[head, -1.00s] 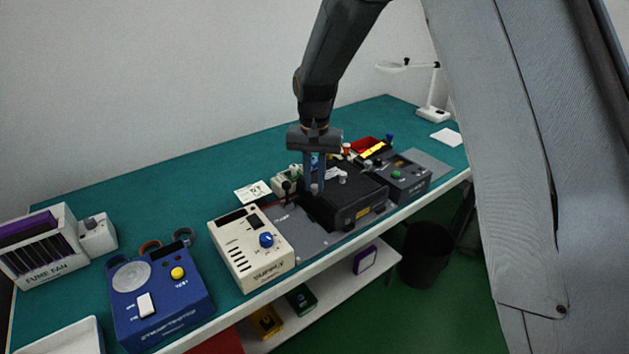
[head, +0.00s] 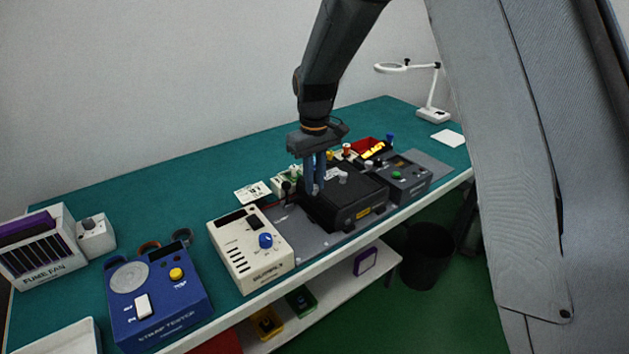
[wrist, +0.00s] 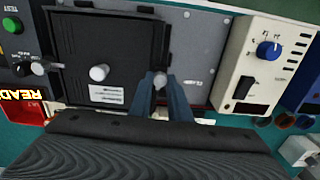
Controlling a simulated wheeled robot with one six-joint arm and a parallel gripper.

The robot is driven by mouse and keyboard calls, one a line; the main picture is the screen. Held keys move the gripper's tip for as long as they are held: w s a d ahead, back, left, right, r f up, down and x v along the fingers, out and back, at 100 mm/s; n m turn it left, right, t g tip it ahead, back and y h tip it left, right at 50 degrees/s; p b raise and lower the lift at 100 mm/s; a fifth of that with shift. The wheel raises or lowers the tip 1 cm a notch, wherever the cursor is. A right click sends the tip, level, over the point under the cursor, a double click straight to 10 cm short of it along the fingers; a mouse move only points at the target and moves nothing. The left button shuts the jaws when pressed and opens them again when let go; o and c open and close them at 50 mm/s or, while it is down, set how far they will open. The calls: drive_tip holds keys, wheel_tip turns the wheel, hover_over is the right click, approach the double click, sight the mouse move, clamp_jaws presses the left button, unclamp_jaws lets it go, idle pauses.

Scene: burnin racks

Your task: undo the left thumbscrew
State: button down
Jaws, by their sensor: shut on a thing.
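My gripper (head: 314,188) points straight down at the left edge of a black box-like fixture (head: 352,208). In the wrist view my gripper (wrist: 160,82) is shut on the left thumbscrew (wrist: 160,79), a small grey knob between the fingertips. In the head view the fingers mostly hide this thumbscrew. The black lid (wrist: 128,45) lies flat and closed, with a pale round knob (wrist: 99,73) in its middle. Another grey thumbscrew (wrist: 38,67) sits at the lid's opposite edge, standing clear of the fingers.
A cream box with a blue dial (head: 265,241) stands left of the fixture, and a dark box with a green button (head: 398,174) stands right. A blue tester (head: 160,295) is farther left.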

drive_tip(key=shift+w+r+n, duration=0.1)
drive_tip(key=shift+n, duration=0.2)
drive_tip(key=c, duration=1.7)
unclamp_jaws()
drive_tip(key=shift+o, duration=0.2)
drive_tip(key=shift+r+b, duration=1.2)
drive_tip(key=shift+r, duration=2.7)
